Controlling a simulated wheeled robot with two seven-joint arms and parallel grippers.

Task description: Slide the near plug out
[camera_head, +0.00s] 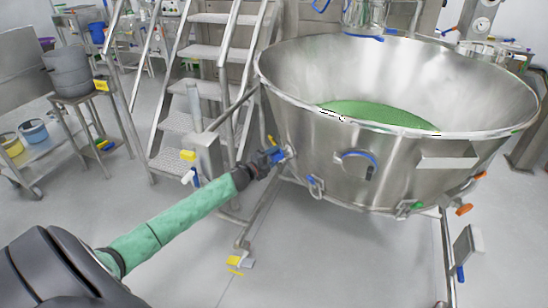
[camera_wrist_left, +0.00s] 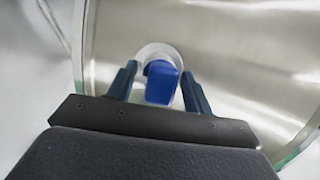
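A blue plug (camera_wrist_left: 162,84) sits in a round pale collar on the steel wall of a large bowl (camera_head: 330,150). My left gripper (camera_head: 272,156) reaches the bowl's left side, its tips close to the wall around the plug. In the left wrist view, the two dark fingers of this gripper (camera_wrist_left: 158,88) stand one on each side of the plug. A gap shows at the left finger; the right finger is very near the plug's edge, and contact is unclear. In the head view the plug is largely hidden by the fingers. My right gripper is in no view.
The bowl holds green material (camera_head: 380,113). Metal steps (camera_head: 200,90) rise behind my left arm. A small stand with a grey pot (camera_head: 70,72) is at the left. Floor below is mostly clear.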

